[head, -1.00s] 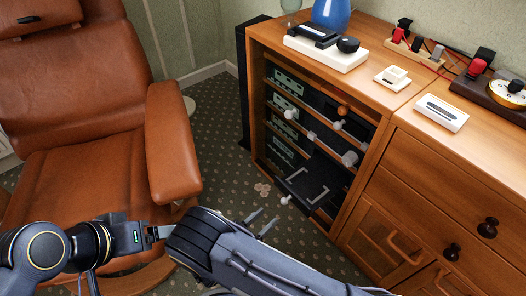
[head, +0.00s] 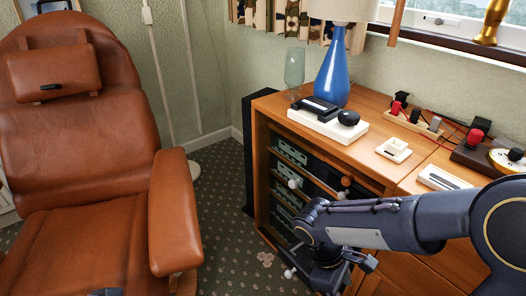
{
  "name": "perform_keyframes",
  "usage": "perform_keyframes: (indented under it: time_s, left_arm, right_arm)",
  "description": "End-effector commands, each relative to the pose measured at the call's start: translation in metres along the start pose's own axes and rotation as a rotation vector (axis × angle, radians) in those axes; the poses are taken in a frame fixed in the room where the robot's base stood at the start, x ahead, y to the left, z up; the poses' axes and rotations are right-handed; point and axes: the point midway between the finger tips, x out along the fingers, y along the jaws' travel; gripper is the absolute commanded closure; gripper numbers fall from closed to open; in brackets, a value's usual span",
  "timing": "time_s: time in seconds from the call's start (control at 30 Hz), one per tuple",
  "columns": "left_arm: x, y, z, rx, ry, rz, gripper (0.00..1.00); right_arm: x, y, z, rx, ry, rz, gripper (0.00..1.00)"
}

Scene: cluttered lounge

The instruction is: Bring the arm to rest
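My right arm comes in from the right edge across the front of the wooden cabinet (head: 268,150). Its dark, bent joints hang in front of the lower shelves. I cannot make out the fingers of the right gripper; they are hidden or below the picture. Only a small dark sliver, perhaps of my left arm, shows at the bottom left edge, and the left gripper is out of view. I see nothing held.
A brown leather armchair (head: 85,130) stands at the left. On the cabinet are a blue lamp (head: 332,75), a white-based device (head: 322,125), a small white box (head: 394,149) and wired plugs. Patterned carpet (head: 225,190) is open between chair and cabinet.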

Motion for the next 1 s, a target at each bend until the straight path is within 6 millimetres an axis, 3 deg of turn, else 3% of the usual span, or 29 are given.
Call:
perform_keyframes:
  time_s: [0.1, 0.33, 0.83, 1.0]
  left_arm:
    - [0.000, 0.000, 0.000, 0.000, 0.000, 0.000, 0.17]
    - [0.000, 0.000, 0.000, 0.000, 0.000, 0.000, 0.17]
    - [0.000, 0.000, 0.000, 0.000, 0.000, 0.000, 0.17]
    - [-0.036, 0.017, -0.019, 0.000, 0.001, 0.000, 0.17]
  right_arm:
    - [-0.012, -0.007, 0.034, 0.212, 0.182, -0.115, 0.56]
    - [-0.033, -0.029, 0.080, 0.604, 0.511, -0.283, 0.56]
    - [-0.057, -0.055, 0.115, 1.092, 0.935, -0.396, 0.56]
    - [-0.097, -0.052, 0.131, 1.095, 0.937, -0.400, 0.56]
